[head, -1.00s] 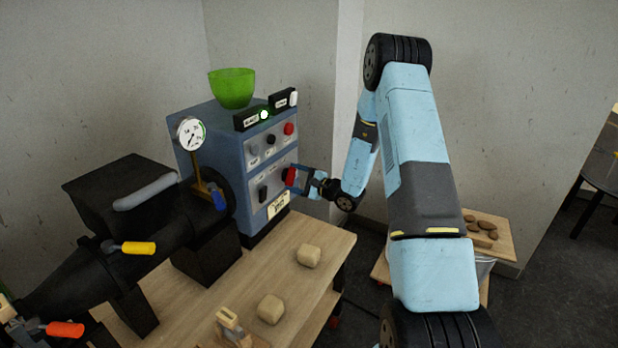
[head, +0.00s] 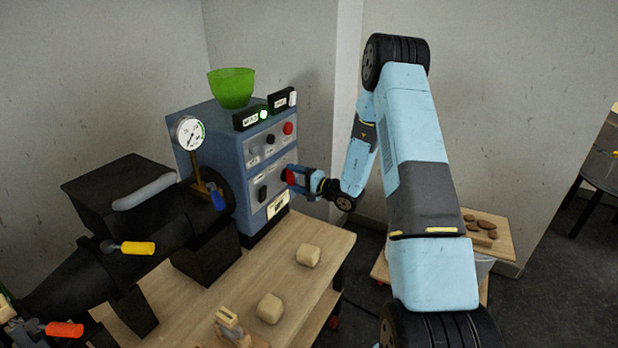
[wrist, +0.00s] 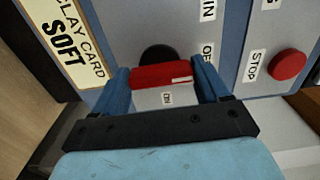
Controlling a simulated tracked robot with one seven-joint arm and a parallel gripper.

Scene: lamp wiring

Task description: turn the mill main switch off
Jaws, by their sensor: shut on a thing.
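The blue control cabinet of the mill (head: 220,142) stands at the back of the bench. Its main switch, a red handle on a dark round base (wrist: 160,76), sits low on the right of the front panel. The red handle also shows in the head view (head: 290,176). In the wrist view an "ON" label lies by the handle, and cut-off lettering "IN" and "OF" shows to its right. My gripper (head: 292,174) reaches in from the right, and its blue fingers are shut on the red handle from both sides. The white mark sits at the handle's right end in the wrist view.
A red STOP button (wrist: 287,64) is near my gripper. A black knob (head: 263,193) sits left of the handle. A green lamp (head: 264,115) glows on top, beside a green bowl (head: 232,88). Clay lumps (head: 308,255) lie on the bench below.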

